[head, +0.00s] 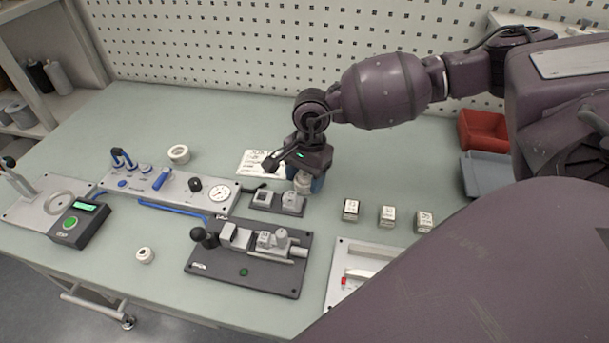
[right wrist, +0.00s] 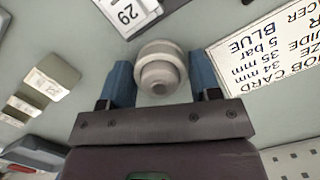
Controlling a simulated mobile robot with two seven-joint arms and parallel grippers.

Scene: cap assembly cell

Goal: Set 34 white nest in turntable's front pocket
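My right gripper (head: 303,178) points down over the bench behind the dark fixture plate. In the right wrist view its blue fingers (right wrist: 162,78) press on both sides of a pale, stepped round piece (right wrist: 158,70), which looks like the white nest. No size mark is readable on it. Two other white rings lie on the bench, one at the back left (head: 179,154) and one near the front edge (head: 145,255). A flat plate with a ring on it (head: 58,203) is at the far left; I cannot tell whether it is the turntable. My left gripper is not in view.
A small dark tray (head: 263,199) with grey blocks, one marked 29 (right wrist: 128,12), is close to the gripper. A job card (right wrist: 268,48) lies beside it. Three labelled blocks (head: 387,216) stand to the right. Red (head: 483,130) and grey (head: 487,174) bins are beyond.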

